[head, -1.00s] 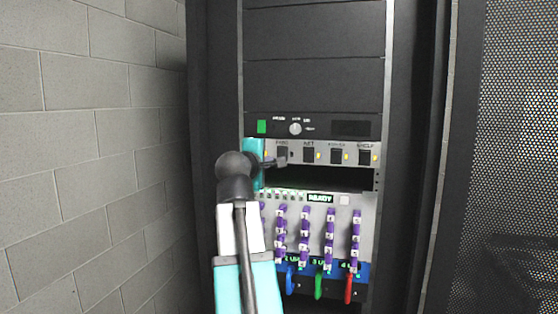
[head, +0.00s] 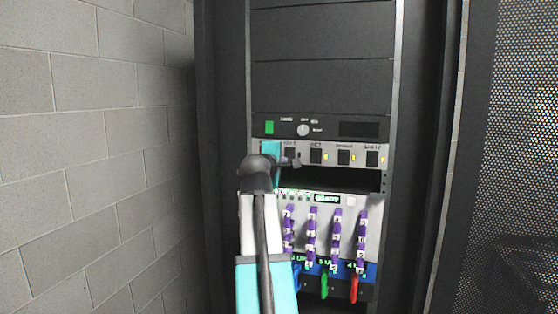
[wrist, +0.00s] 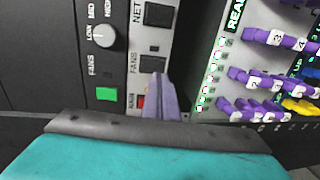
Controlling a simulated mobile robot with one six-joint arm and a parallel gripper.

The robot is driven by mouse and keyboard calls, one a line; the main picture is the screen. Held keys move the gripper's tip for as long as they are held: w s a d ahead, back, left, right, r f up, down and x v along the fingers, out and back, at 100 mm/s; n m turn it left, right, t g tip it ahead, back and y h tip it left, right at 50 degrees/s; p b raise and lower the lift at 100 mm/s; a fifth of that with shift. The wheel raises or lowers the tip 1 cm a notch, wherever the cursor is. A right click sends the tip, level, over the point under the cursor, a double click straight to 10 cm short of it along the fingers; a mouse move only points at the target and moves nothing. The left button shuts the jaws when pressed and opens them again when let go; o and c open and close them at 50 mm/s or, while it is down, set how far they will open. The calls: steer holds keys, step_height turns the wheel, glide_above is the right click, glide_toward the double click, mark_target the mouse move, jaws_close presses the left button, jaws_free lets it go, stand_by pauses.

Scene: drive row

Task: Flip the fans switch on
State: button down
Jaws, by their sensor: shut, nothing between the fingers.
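The fans switch (wrist: 153,64) is a black rocker beside the printed word FANS in the wrist view. It is partly covered by my gripper (wrist: 161,82), whose fingers are together and empty. The fingertips are at the switch's lower edge in that view; whether they touch it I cannot tell. In the head view the fans switch (head: 289,154) is the leftmost visible rocker in the grey strip, and my gripper (head: 291,162) is at its lower part. The small lamp (wrist: 154,48) by the fans switch looks dark. Its rocker position is unclear.
The NET switch (wrist: 158,14) is beside the fans switch, with a yellow lamp (head: 325,157). A red part (wrist: 141,101) lies on the other side. A fan-speed knob (wrist: 103,36) and green light (wrist: 105,93) are nearby. Purple connectors (head: 311,235) hang below.

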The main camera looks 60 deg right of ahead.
mark_target(289, 159)
steer(key=shift+p+x, duration=0.95)
steer(key=shift+x, duration=1.95)
